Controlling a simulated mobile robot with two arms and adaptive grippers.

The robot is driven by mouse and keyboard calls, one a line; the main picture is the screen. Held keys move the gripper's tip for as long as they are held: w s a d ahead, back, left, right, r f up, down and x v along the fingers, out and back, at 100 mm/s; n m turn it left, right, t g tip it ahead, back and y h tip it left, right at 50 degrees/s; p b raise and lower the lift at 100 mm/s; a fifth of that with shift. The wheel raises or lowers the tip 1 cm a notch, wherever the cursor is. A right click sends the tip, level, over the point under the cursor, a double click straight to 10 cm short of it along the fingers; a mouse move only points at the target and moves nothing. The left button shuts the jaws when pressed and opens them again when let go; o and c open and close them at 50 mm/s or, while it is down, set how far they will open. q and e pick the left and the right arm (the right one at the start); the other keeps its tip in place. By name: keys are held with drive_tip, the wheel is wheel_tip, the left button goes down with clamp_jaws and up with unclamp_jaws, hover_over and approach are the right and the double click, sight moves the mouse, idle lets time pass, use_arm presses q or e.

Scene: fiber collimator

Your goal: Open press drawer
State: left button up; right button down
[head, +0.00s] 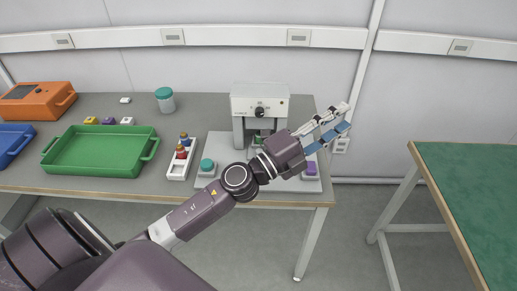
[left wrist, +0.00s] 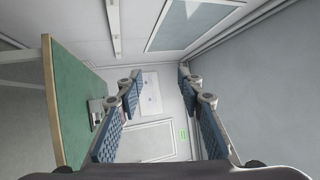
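The press (head: 259,103) is a white box-like unit with a black knob on its front, standing on the grey table near its right end. Its pale base (head: 222,146) spreads out below, with a teal round part (head: 207,165) at the left and a purple part (head: 310,168) at the right. My left gripper (head: 346,115) is open and empty, to the right of the press and pointing away to the right. My left arm crosses in front of the press and hides its lower middle; I cannot make out the drawer. My right gripper is not in view.
A green tray (head: 73,173), white rack (head: 172,174), teal-lidded jar (head: 165,103), orange device (head: 36,103) and blue tray (head: 5,156) are on the table left of the press. A separate green-topped table (head: 480,185) stands right, across a floor gap.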

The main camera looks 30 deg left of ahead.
use_arm(q)
drive_tip(key=d+f+m+g+h, duration=0.2)
drive_tip(key=d+m+g+h, duration=0.25)
drive_tip(key=m, duration=0.35)
drive_tip(key=m+g+y, duration=0.5)
drive_tip(key=g+y, duration=0.5)
drive_tip(key=y, duration=0.5)
approach(259, 150)
drive_tip(key=x, duration=0.8)
drive_tip(key=shift+f, duration=0.25)
drive_tip(key=shift+c, duration=0.3)
clamp_jaws()
